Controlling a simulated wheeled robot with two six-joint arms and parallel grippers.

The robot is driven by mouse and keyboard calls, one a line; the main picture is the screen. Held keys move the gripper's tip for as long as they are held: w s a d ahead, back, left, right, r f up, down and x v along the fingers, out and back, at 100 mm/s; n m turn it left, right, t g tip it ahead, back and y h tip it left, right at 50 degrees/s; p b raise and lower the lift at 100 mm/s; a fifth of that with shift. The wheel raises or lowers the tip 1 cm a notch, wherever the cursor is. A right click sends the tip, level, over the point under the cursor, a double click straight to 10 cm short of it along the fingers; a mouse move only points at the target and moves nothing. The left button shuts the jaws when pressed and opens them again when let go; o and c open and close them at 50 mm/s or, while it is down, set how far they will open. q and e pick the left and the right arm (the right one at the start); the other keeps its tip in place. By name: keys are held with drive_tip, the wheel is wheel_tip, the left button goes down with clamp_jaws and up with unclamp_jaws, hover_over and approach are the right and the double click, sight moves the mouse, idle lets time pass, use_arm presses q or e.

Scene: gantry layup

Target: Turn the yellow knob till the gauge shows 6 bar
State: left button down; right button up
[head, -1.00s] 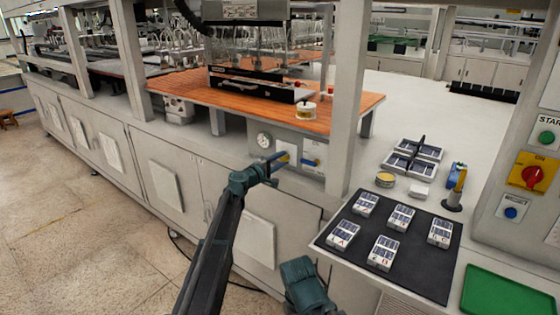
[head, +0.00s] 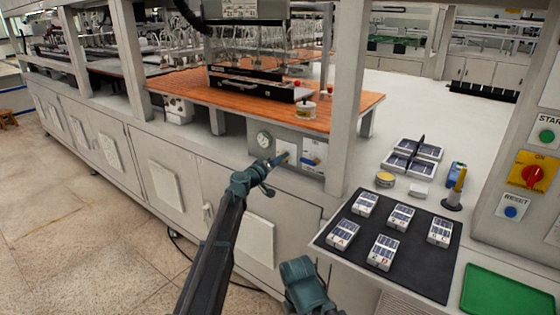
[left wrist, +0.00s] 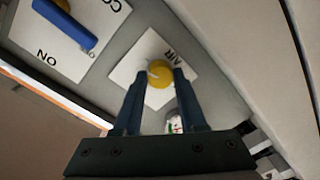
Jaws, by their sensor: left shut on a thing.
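The yellow knob (left wrist: 159,74) sits on a white plate marked AIR (left wrist: 152,55) on a grey panel. My left gripper (left wrist: 160,82) has one finger on each side of the knob and is shut on it. In the head view my left gripper (head: 281,158) reaches the panel and hides the knob. The round gauge (head: 264,139) is just left of the gripper; its dial is too small to read. In the left wrist view only a small part of the gauge (left wrist: 173,124) shows between the fingers.
A blue lever (left wrist: 65,22) on a plate marked ON is beside the knob; it also shows in the head view (head: 311,161). An orange-brown bench top (head: 240,97) overhangs the panel. A black mat (head: 395,245) with several labelled packs lies at right.

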use_arm(q)
drive_tip(key=shift+s, duration=0.15)
idle(0.4)
drive_tip(key=shift+c, duration=2.4)
unclamp_jaws()
drive_tip(key=v, duration=1.3)
drive_tip(key=shift+s+a+p, duration=0.15)
drive_tip(key=shift+s+p, duration=0.15)
drive_tip(key=shift+p, duration=0.05)
drive_tip(key=shift+f, duration=0.1)
